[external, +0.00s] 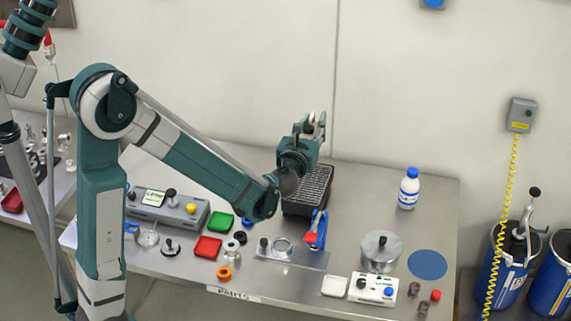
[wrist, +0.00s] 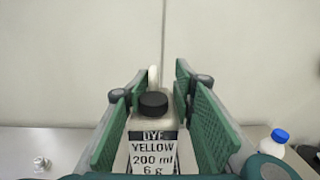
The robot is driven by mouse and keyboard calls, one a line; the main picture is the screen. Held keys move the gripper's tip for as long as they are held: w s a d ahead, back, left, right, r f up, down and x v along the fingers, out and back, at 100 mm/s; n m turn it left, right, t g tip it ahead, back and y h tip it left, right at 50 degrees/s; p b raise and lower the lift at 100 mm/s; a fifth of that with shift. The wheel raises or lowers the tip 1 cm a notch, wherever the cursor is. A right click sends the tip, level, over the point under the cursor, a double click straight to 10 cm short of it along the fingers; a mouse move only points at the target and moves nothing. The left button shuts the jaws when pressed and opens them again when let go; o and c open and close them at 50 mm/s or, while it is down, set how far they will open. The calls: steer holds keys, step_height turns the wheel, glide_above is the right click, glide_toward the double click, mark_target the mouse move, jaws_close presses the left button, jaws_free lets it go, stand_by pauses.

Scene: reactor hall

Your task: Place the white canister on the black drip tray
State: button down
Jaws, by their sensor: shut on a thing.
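The white canister (wrist: 153,150) has a black cap and a label reading "DYE YELLOW 200 ml 6 g". In the wrist view it stands upright between the green fingers of my gripper (wrist: 158,100), which is shut on it. In the external view my gripper (external: 314,128) is raised and overlaps the far end of the black drip tray (external: 308,189) in the picture; the canister is hard to make out there. The tray is a black ridged grille on the steel table, partly hidden by my wrist. No objects show on its visible part.
A white bottle with a blue cap (external: 409,190) stands right of the tray. In front of the tray are a fixture with a blue and red clamp (external: 317,230), red (external: 208,247) and green (external: 221,219) trays, and a round metal pot (external: 381,250). Clear table lies between tray and bottle.

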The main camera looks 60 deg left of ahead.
stand_by(0.3)
steer(key=shift+f+b, duration=0.6)
steer(key=shift+f, duration=2.3)
steer(key=shift+f+b, duration=0.4)
steer(key=shift+f, duration=1.85)
steer(key=c, duration=1.9)
jaws_free()
steer(key=shift+r, duration=0.2)
steer(key=v, duration=1.2)
steer(key=shift+p, duration=0.4)
